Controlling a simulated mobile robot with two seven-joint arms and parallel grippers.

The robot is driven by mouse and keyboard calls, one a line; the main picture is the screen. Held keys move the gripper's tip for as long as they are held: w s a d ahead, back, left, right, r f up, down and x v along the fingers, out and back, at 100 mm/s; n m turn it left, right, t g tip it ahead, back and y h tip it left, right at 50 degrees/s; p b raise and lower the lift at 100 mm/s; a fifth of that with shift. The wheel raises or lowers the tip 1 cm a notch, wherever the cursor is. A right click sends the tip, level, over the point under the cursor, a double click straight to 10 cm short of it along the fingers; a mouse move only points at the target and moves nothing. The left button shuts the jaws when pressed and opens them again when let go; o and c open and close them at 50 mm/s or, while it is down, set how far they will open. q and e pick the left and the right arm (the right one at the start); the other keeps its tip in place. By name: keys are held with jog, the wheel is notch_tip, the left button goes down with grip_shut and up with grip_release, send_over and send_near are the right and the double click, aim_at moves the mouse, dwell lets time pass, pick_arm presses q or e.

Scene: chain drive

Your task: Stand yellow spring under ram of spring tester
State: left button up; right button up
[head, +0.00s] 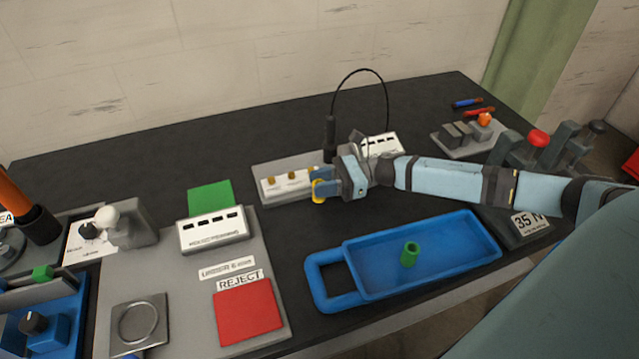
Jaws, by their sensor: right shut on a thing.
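My right gripper (323,183) reaches in from the right and is shut on a yellow piece (317,194), which I take for the yellow spring. It is mostly covered by the fingers, so its tilt is unclear. It is at the front right of a grey block with a white plate (270,185) and brass pegs; I cannot tell whether they touch. My left gripper is not in view.
A blue tray (375,292) holding a green cylinder (409,254) lies in front of my arm. A red REJECT pad (249,312) and green pad (210,196) lie left. A red-knobbed fixture (537,138) stands back right. The table's back left is clear.

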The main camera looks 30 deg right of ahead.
jog(key=shift+w+f, duration=0.1)
jog(key=shift+f, duration=0.7)
jog(key=shift+w+d+f, duration=0.1)
jog(key=shift+w+f, duration=0.1)
jog(key=shift+s+r, duration=0.15)
jog(key=shift+s, duration=0.1)
jog(key=o, duration=0.7)
